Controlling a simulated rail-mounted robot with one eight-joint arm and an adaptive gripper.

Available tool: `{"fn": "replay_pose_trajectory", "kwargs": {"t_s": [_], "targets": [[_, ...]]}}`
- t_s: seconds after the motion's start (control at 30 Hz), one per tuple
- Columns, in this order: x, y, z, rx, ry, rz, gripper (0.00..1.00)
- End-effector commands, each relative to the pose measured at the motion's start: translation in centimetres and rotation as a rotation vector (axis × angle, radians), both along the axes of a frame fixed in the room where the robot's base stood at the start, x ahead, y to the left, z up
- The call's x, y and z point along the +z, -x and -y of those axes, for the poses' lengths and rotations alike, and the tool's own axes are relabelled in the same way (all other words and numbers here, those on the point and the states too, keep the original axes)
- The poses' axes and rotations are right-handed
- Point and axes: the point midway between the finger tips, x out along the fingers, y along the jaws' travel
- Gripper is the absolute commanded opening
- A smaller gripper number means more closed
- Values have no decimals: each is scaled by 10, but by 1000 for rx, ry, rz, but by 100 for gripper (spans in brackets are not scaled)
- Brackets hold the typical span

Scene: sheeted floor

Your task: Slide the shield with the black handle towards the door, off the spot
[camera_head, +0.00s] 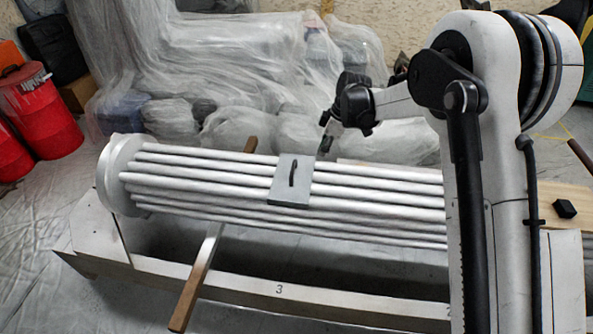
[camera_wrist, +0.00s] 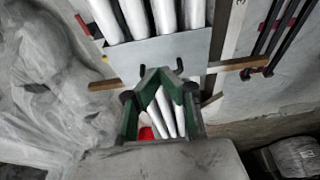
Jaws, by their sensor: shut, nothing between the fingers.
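The shield is a flat grey plate (camera_head: 291,192) with a black handle (camera_head: 292,174), lying across a bundle of long white tubes (camera_head: 220,178). In the wrist view the plate (camera_wrist: 150,55) spans the tubes, and black bits of the handle (camera_wrist: 179,65) show beside the fingertips. My gripper (camera_head: 325,149) is shut and empty, just right of the plate and near its far edge. Its green fingers (camera_wrist: 157,74) meet close to the handle in the wrist view; I cannot tell whether they touch it. Whatever lies under the plate is hidden. I cannot make out a door.
The tubes end in a white round flange (camera_head: 118,175) at the left, above a long trough marked 3 (camera_head: 270,288). A wooden bar (camera_head: 200,275) crosses beneath. Red drums (camera_head: 40,110) stand at the left; plastic-draped objects (camera_head: 220,60) fill the back. A wooden board (camera_head: 562,200) is at right.

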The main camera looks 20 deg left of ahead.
Motion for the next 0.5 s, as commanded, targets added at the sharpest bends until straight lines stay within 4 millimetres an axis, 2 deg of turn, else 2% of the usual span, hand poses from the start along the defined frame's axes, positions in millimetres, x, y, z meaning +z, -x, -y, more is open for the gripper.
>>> {"fn": "replay_pose_trajectory", "kwargs": {"t_s": [0.27,0.5], "targets": [[-22,0,-10,30,-2,-4,0],[-62,2,-21,30,-1,-3,0]]}}
